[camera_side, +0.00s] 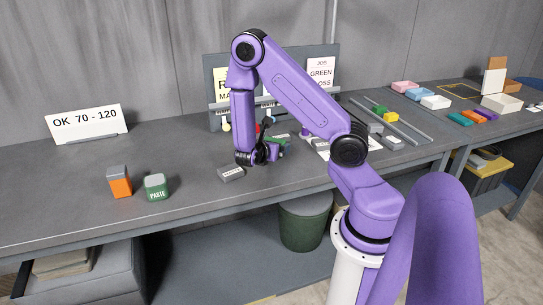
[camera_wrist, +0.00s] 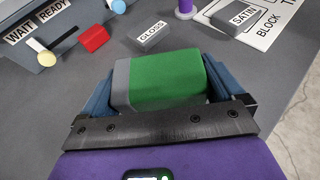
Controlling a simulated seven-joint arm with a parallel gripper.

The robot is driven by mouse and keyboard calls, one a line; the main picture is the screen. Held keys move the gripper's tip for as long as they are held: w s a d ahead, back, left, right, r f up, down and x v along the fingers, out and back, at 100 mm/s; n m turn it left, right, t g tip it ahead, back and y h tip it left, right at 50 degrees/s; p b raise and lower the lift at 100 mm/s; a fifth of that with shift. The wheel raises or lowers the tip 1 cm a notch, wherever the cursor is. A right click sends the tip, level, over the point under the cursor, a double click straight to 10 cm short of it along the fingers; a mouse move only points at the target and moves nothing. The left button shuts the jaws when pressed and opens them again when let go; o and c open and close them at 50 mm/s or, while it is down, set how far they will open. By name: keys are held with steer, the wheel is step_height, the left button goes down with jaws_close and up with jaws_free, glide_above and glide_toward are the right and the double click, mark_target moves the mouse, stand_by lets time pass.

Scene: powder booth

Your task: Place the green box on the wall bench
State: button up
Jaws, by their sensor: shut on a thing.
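The green box (camera_wrist: 168,80), with a grey end on its left, sits between the blue finger pads of my gripper (camera_wrist: 165,88) in the wrist view. My gripper is shut on it. In the side view my gripper (camera_side: 270,151) is low over the middle of the grey bench (camera_side: 200,160) along the wall, and a bit of green shows beside it, mostly hidden. I cannot tell whether the box touches the bench top.
An orange and grey box (camera_side: 119,182) stands beside the PASTE container. A grey labelled block (camera_side: 231,174) lies close to my gripper. The wrist view shows GLOSS (camera_wrist: 150,38) and SATIN (camera_wrist: 238,19) blocks and a red block (camera_wrist: 94,39). The bench's left middle is clear.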

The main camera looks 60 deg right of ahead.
steer(key=shift+f, duration=1.75)
steer(key=shift+f, duration=0.25)
steer(key=o, duration=0.7)
steer(key=shift+o, duration=0.2)
steer(key=r+v, duration=0.1)
steer(key=v, duration=1.6)
steer(key=s+a+r+m+y, duration=0.3)
steer(key=s+a+m+y, duration=0.1)
steer(key=s+a+y, duration=0.3)
steer(key=shift+s+m+g, duration=0.3)
steer(key=shift+s+m, duration=0.1)
steer(key=s+a+r+y, duration=0.1)
steer(key=s+a+y, duration=0.1)
steer(key=s+a+r+m+y, duration=0.1)
steer(key=s+a+y, duration=0.1)
steer(key=s, duration=0.1)
steer(key=s+a+r+y, duration=0.2)
steer(key=s, duration=0.1)
steer(key=shift+s+a+m+y, duration=0.2)
steer(key=shift+a+m+y, duration=0.1)
steer(key=shift+a, duration=0.1)
steer(key=shift+c, duration=0.7)
steer(key=shift+s+a+r, duration=0.15)
steer(key=shift+s+a, duration=0.05)
steer(key=shift+s, duration=0.1)
steer(key=shift+c, duration=0.9)
